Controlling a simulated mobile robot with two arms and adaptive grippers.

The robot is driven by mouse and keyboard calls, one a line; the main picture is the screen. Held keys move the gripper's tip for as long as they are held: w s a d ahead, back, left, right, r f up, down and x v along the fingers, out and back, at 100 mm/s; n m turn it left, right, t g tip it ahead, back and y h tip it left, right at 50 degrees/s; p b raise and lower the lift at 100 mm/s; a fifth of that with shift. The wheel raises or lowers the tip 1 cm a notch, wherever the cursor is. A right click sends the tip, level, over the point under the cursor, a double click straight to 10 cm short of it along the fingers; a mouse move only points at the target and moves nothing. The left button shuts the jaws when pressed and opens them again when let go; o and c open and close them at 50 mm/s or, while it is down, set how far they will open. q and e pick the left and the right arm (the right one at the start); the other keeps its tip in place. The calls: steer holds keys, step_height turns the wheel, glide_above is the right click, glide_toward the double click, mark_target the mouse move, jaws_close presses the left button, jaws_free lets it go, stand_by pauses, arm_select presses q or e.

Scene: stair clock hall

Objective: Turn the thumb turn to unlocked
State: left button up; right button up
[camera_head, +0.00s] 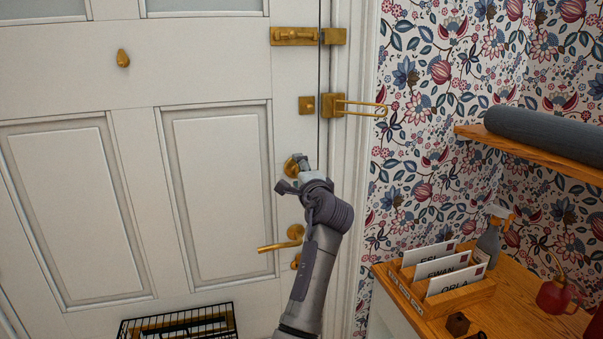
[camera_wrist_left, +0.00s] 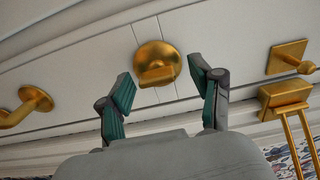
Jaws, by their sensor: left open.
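The brass thumb turn (camera_head: 291,166) is on the right side of the white door, above the lever handle. In the left wrist view its round plate and flat tab (camera_wrist_left: 156,67) show whole. My left gripper (camera_head: 300,164) is right in front of it and hides part of it in the head view. In the left wrist view my left gripper (camera_wrist_left: 165,88) has its two fingers apart, one to each side of the tab, with clear gaps. It holds nothing. I see no clear touch between fingers and tab. My right gripper is not in view.
A brass lever handle (camera_head: 283,240) sits below the thumb turn. A door guard bar (camera_head: 362,106) and a bolt (camera_head: 300,36) are above, at the door's edge. A wooden cabinet top (camera_head: 516,307) with a letter rack (camera_head: 440,296) stands to the right. A wire basket (camera_head: 180,323) is low on the door.

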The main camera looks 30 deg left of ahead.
arm_select(q)
steer(key=shift+s, duration=0.15)
steer(key=v, duration=1.2)
